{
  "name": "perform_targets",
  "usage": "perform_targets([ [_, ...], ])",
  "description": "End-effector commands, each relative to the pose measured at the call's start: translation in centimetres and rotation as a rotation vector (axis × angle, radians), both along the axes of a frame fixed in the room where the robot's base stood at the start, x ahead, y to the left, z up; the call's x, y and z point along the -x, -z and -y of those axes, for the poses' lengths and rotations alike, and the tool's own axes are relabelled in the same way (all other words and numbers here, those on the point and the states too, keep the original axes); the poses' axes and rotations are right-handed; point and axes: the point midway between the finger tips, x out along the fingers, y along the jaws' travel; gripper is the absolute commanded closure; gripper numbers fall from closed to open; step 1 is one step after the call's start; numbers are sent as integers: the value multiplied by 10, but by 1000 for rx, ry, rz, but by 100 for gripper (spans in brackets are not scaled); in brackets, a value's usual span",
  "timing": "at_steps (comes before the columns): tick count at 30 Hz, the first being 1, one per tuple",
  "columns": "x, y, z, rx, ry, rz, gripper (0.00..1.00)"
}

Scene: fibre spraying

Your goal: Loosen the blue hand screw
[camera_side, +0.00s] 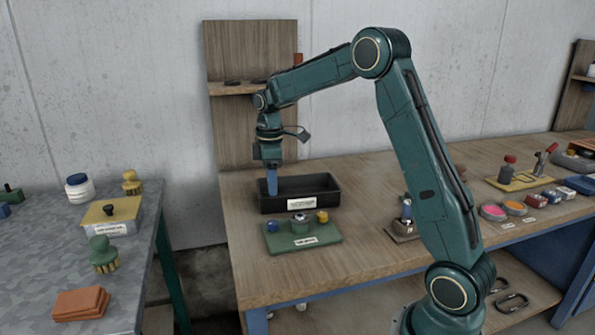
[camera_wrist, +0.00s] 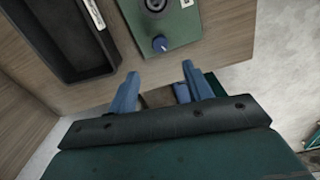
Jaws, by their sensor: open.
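The blue hand screw (camera_side: 272,226) sits at the left end of a green plate (camera_side: 318,239) on the wooden bench. In the wrist view the blue screw (camera_wrist: 160,43) shows near the plate's edge, ahead of my fingertips. My gripper (camera_side: 272,190) has blue fingers pointing down, above and behind the screw in the side view, in front of the left end of the black tray. In the wrist view my gripper (camera_wrist: 159,75) is open, with a clear gap between its fingers. Nothing is between the fingers and the screw is apart from them.
The plate also carries a grey-green round part (camera_side: 299,222) and a yellow knob (camera_side: 322,216). The black open tray (camera_side: 262,204) stands just behind the plate. A blue-topped part on a brown base (camera_side: 403,230) stands to the right. The bench front before the plate is clear.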

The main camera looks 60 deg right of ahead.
Motion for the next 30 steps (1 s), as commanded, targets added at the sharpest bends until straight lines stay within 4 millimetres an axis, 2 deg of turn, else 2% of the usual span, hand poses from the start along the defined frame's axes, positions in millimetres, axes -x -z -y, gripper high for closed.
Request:
perform_targets([
  [6,0,-17,0,0,0,1,50],
  [20,1,-20,-1,1,2,2,50],
  [26,8,-32,-11,7,25,22,50],
  [30,21,-49,-26,15,63,52,50],
])
